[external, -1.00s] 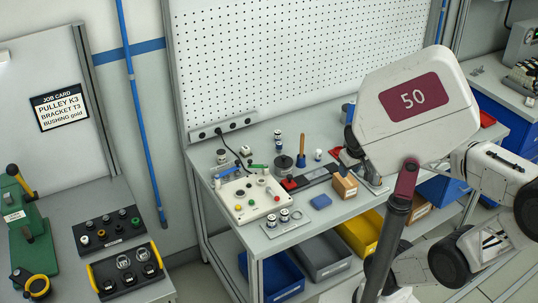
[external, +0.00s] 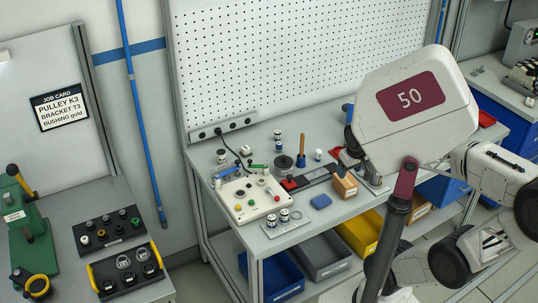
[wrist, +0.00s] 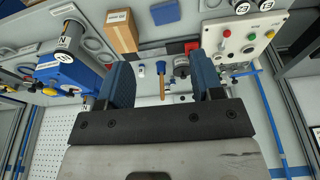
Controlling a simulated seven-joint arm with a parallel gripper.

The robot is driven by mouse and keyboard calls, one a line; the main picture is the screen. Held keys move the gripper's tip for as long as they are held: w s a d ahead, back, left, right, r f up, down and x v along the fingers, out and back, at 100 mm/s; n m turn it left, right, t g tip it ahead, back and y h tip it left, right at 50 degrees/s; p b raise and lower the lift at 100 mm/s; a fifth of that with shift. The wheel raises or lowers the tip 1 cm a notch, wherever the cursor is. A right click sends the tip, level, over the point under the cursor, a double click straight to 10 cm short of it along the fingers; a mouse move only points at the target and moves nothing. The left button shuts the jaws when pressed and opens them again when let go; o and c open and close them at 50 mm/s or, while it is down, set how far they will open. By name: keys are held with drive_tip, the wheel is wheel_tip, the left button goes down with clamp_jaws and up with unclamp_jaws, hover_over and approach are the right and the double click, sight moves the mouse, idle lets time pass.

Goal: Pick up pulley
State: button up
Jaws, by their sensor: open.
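The job card (external: 60,105) on the left panel reads "PULLEY K3", "BRACKET T3" and "BUSHING gold". Two small round pieces with light, marked tops, a left one (external: 271,223) and a right one (external: 284,215), stand on a grey plate at the bench's front edge; they also show at the wrist view's top right.
A white button panel (external: 247,198) stands left on the bench (external: 225,232). A wooden-handled tool (external: 301,150), a cardboard box (external: 344,187) and a blue block (external: 320,201) stand nearby. A pegboard (external: 280,60) rises behind. Bins sit on the lower shelf.

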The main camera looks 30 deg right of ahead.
drive_tip(key=w+a+r+m+y, duration=0.1)
drive_tip(key=w+a+m, duration=0.4)
drive_tip(key=w+a, duration=0.9)
drive_tip(key=w+a+f+m+g, duration=0.15)
drive_tip(key=w+a, duration=0.25)
drive_tip(key=a, duration=0.5)
drive_tip(key=w+a+f+m, duration=0.2)
drive_tip(key=w+a+m, duration=0.1)
drive_tip(key=a, duration=0.6)
drive_tip(key=s+a+f+m, duration=0.2)
drive_tip(key=a+f, duration=0.3)
drive_tip(key=a, duration=0.7)
drive_tip(key=s+a+f+m, duration=0.2)
drive_tip(key=a+f, duration=0.3)
drive_tip(key=a, duration=0.8)
drive_tip(key=s+a+f+m+g, duration=0.1)
drive_tip(key=a+f+m, duration=0.3)
drive_tip(key=a, duration=0.8)
drive_tip(key=shift+s+a+f+y, duration=0.15)
drive_tip(key=shift+s+a+f, duration=0.05)
drive_tip(key=shift+f, duration=0.35)
drive_tip(key=shift+s+a+f+y, duration=0.15)
drive_tip(key=shift+s+f, duration=0.05)
drive_tip(key=shift+f, duration=0.35)
drive_tip(key=shift+a, duration=0.15)
